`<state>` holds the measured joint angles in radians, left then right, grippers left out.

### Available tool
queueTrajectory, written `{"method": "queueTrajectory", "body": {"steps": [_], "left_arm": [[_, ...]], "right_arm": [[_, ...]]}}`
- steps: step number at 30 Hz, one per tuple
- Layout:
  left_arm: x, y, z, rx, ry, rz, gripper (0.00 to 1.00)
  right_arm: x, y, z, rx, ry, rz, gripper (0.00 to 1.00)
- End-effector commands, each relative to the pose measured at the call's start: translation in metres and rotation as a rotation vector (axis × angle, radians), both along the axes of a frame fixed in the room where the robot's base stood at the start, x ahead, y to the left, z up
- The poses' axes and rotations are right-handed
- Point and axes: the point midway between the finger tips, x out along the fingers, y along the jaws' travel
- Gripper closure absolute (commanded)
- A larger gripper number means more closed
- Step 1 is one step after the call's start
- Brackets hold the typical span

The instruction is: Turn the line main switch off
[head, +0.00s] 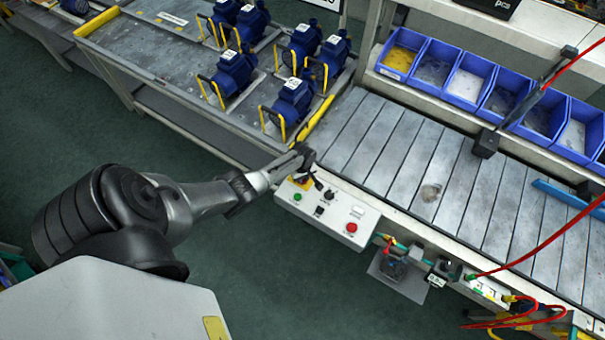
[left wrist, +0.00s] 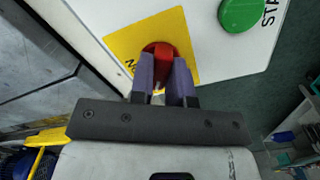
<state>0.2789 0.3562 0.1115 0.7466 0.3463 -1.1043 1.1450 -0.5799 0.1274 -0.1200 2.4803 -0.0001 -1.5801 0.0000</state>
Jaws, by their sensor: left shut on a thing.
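The line main switch is a red rotary knob (left wrist: 158,49) on a yellow plate (left wrist: 123,45), seen in the left wrist view. My left gripper (left wrist: 162,75) is shut on the knob, with one finger on each side of it. In the head view my left gripper (head: 303,160) reaches the left end of the white control panel (head: 318,221), and the fingers hide most of the switch there. The yellow plate's lettering is mostly covered, so I cannot read the knob's position. My right gripper is not in view.
Blue pumps (head: 293,97) stand on a bench at upper left. Red hoses (head: 540,245) hang at the right.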

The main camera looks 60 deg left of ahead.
Motion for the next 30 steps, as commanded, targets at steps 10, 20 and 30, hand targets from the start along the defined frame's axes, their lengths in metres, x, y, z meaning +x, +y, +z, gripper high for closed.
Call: {"method": "queueTrajectory", "body": {"steps": [10,20,30], "left_arm": [[0.0,0.0,0.001,-0.001,0.001,0.304,1.0],[0.0,0.0,0.0,0.0,0.001,0.493,1.0],[0.0,0.001,0.0,0.001,-0.001,0.569,1.0]], "right_arm": [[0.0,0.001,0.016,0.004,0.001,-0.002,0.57],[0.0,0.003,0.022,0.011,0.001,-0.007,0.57],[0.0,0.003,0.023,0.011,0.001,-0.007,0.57]]}}
